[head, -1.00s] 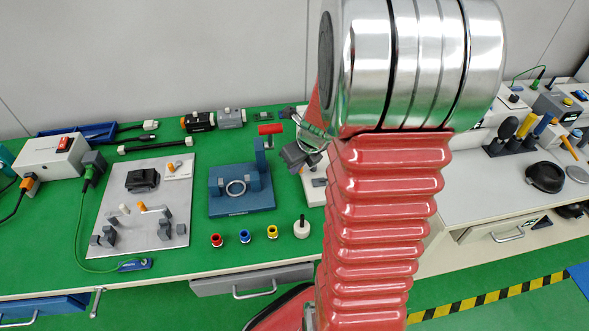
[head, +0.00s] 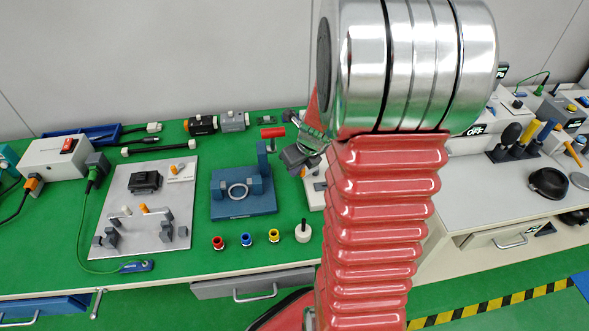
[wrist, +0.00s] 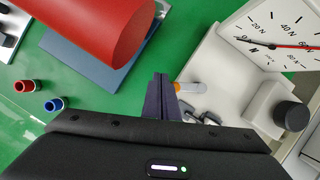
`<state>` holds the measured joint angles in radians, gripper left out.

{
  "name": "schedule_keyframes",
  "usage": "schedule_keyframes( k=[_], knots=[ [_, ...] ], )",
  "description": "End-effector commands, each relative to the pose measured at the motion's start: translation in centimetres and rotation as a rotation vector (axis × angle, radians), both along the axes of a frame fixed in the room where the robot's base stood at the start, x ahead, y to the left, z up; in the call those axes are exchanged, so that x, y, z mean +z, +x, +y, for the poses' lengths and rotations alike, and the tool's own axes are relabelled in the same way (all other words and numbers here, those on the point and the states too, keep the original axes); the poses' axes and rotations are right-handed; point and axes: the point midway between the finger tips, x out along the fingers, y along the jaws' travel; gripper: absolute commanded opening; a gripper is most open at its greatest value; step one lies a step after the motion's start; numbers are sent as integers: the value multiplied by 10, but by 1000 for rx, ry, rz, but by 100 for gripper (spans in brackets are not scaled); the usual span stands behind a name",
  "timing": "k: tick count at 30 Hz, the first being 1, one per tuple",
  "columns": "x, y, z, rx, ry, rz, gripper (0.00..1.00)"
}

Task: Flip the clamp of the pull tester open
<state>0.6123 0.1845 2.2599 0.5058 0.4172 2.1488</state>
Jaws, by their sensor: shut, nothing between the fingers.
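The pull tester shows in the wrist view as a pale body (wrist: 212,72) with a white dial (wrist: 275,38) and a red needle at the right. Its clamp (wrist: 200,114) has dark grey parts low on the body, beside a small lever with an orange and white tip (wrist: 188,87). I cannot tell the clamp's exact position. My gripper (wrist: 161,84) is shut and empty, just left of the lever tip; I cannot tell if they touch. In the head view my gripper (head: 298,160) hangs over the pull tester's pale base (head: 316,192); my arm hides most of it.
A blue press (head: 243,205) with a red handle (head: 272,132) stands close to the left; the handle looms large in the wrist view (wrist: 95,30). Red, blue and yellow rings (head: 246,238) lie in front. A metal plate (head: 118,190) with fixtures is farther left.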

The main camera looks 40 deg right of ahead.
Motion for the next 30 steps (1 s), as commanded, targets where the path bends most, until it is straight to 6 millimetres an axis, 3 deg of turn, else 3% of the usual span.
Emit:
schedule_keyframes(
  k=[19, 30],
  knots=[
    [0, -1, -2, -2, 0, 0, 0],
    [0, -2, -16, -6, -3, -2, 0]
  ],
)
